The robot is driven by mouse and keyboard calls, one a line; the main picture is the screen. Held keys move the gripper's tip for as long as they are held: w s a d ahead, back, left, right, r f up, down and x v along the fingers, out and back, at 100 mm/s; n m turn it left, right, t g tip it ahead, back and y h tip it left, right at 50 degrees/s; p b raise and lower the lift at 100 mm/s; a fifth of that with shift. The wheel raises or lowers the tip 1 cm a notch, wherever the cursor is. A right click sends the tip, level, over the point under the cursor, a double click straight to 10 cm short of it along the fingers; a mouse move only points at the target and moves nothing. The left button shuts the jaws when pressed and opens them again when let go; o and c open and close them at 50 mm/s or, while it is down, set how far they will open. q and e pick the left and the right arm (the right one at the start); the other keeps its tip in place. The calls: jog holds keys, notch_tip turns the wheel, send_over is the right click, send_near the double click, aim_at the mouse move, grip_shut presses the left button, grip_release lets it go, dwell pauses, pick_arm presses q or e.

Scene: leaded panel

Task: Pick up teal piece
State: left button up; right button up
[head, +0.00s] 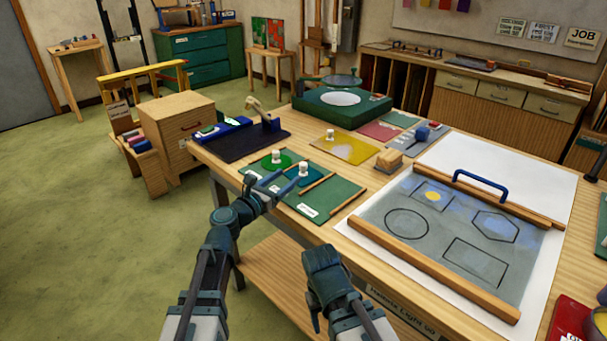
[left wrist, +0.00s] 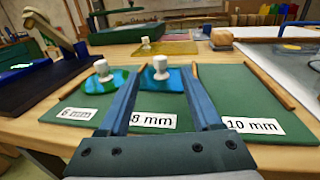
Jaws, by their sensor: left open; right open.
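The teal piece (head: 314,180) lies flat on the green mat in the head view, with a white knob on top. In the left wrist view the teal piece (left wrist: 175,82) lies behind the "8 mm" label, its knob seen between my fingertips. My left gripper (head: 279,184) is open and empty, just in front of the piece; its fingers (left wrist: 167,74) hide part of the mat. My right gripper (head: 322,280) is open and empty, low before the table's front edge.
A green piece (head: 270,163) with a white knob lies left of the teal one. Wooden strips (head: 346,201) divide the green mat (head: 329,193). A yellow piece (head: 350,147) lies behind. The leaded panel board (head: 445,225) with wooden rails is at right.

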aim_at(301, 166)
pick_arm(q)
jog(key=x, duration=0.9)
jog(key=shift+w+f, duration=0.1)
jog(key=shift+w, duration=0.1)
jog(key=shift+s, duration=0.1)
grip_shut()
